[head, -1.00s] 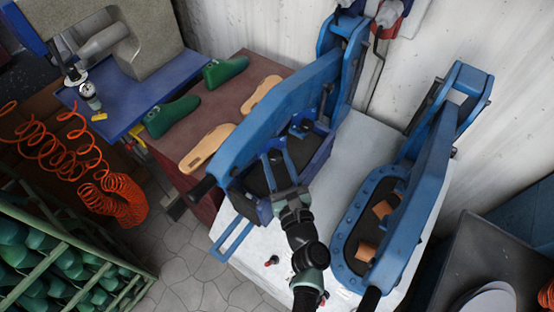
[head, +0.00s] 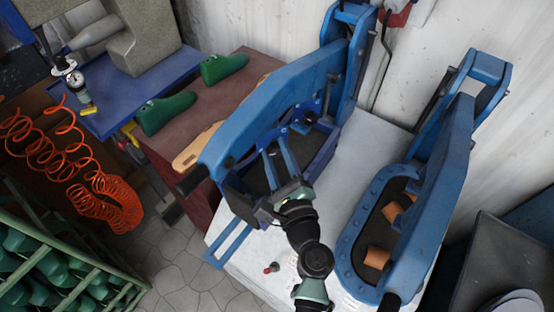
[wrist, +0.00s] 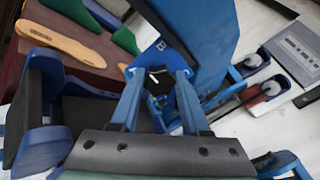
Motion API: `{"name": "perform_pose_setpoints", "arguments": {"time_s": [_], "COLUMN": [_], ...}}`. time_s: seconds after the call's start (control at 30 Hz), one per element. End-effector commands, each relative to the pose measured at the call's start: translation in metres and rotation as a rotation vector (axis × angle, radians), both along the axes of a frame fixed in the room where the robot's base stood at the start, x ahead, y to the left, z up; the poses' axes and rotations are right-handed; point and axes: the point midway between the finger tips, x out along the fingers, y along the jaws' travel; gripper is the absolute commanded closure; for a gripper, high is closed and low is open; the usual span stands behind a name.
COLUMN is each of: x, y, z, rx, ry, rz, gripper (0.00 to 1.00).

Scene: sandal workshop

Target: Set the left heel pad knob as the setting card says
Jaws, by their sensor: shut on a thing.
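My gripper (head: 278,150) reaches into the open blue press on the left (head: 240,122). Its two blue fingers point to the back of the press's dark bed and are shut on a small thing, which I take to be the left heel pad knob. In the wrist view, the fingertips stand either side of a small dark knob (wrist: 154,84) with a pale mark near it, in front of a blue plate (wrist: 165,48). The fingers partly hide the knob, and its setting cannot be read. I cannot make out a readable setting card.
A second blue press (head: 355,225) with tan pieces (head: 377,257) in it stands to the right on the white table (head: 345,165). A red-topped peg (head: 272,267) stands near the front edge. Green lasts (head: 168,112) lie on the brown table at left.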

Motion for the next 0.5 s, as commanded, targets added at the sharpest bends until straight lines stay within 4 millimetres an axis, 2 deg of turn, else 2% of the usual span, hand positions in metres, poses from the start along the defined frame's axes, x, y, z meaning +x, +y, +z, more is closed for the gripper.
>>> {"name": "perform_pose_setpoints", "arguments": {"time_s": [0.03,0.5], "x": [-0.0004,-0.0005], "y": [-0.0003,0.0004], "z": [-0.0057,-0.0061], "rx": [-0.044,-0.467], "ry": [-0.012,-0.13], "rz": [-0.001,-0.002], "gripper": [1.0,1.0]}}
